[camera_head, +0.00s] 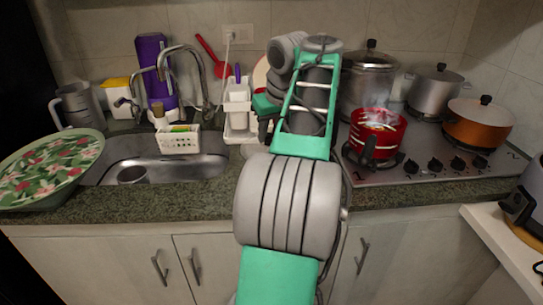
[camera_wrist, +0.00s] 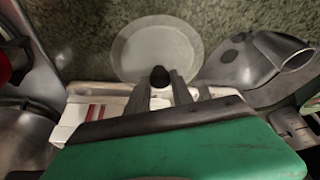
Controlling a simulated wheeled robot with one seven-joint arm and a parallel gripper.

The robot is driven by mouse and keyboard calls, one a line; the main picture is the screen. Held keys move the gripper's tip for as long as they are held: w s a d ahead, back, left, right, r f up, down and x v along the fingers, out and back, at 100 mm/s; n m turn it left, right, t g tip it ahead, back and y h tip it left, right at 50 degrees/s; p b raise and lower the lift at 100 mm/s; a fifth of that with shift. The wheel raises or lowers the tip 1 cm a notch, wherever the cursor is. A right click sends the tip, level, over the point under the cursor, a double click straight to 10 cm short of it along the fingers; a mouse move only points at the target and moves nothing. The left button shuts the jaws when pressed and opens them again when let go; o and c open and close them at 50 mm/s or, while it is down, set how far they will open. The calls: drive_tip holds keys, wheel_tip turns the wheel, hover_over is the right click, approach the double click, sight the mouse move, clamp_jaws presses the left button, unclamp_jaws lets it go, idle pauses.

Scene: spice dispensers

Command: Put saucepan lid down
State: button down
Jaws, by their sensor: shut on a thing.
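My gripper (camera_wrist: 160,88) is shut on the black knob of a round, pale grey saucepan lid (camera_wrist: 155,42). In the wrist view the lid lies flat, knob up, over the speckled counter between the sink and the stove. I cannot tell whether its rim touches the counter. In the head view my arm hides the fingers and most or all of the lid. A red saucepan (camera_head: 378,128) stands open on the front left of the stove. A bit of red shows at the left edge of the wrist view (camera_wrist: 4,68).
The stove (camera_head: 425,165) also holds a tall steel pot (camera_head: 366,85), a grey pot (camera_head: 433,92) and a copper pot (camera_head: 478,124). The sink (camera_head: 205,165) is left, with a white caddy (camera_head: 179,143). A white holder (camera_head: 238,108) stands behind the lid. A floral platter (camera_head: 48,166) is far left.

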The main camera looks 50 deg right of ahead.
sight(270, 139)
drive_tip(key=shift+f+b, duration=0.9)
drive_tip(key=shift+f, duration=0.75)
drive_tip(key=c, duration=1.1)
unclamp_jaws()
drive_tip(key=shift+r+p, duration=0.35)
drive_tip(key=shift+r, duration=0.05)
drive_tip(key=p+v, duration=0.8)
drive_tip(key=v, duration=0.3)
drive_tip(key=shift+s+r+p, duration=0.1)
drive_tip(key=shift+r+p, duration=0.2)
drive_tip(key=shift+a, duration=0.1)
